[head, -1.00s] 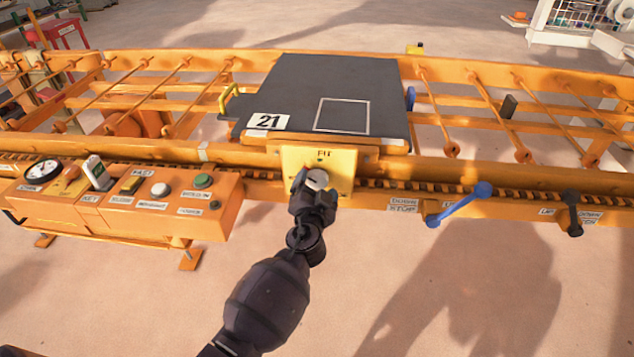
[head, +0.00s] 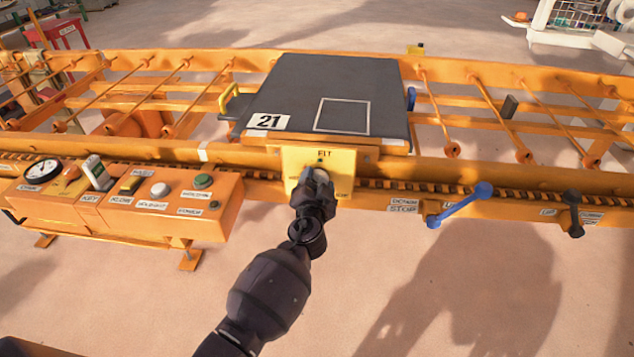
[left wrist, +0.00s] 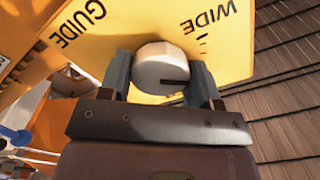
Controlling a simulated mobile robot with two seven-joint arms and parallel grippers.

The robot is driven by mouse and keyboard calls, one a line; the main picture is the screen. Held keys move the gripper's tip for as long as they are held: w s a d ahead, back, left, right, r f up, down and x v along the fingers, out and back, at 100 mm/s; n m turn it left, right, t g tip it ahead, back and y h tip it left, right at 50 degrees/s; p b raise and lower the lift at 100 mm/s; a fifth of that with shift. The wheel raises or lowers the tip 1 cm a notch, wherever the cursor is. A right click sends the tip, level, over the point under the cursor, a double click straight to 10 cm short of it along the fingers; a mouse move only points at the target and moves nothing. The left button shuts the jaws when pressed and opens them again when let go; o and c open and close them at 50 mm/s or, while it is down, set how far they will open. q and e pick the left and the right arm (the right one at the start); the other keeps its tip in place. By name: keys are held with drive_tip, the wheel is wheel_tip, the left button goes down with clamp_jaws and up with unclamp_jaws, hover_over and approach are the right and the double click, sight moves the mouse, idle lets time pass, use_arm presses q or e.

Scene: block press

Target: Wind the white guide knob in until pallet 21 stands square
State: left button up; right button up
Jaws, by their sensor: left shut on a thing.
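The white guide knob (left wrist: 163,70) sits on a yellow plate (head: 343,160) at the front rail, with a dark pointer line on its face. My left gripper (head: 318,180) is shut on the knob, its two fingers on either side of it in the left wrist view (left wrist: 160,84). The plate reads FIT in the head view, and GUIDE and WIDE in the wrist view. The dark pallet 21 (head: 300,85) lies on the orange roller track behind the plate. Its near edge looks about parallel to the rail. My right gripper is not in view.
An orange control box (head: 215,218) with a gauge and buttons stands at the left. A blue lever (head: 460,203) and a black lever (head: 573,212) sit along the rail to the right. The floor in front is open.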

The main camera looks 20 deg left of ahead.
use_arm(q)
drive_tip(key=shift+m, duration=1.5)
drive_tip(key=o, duration=0.9)
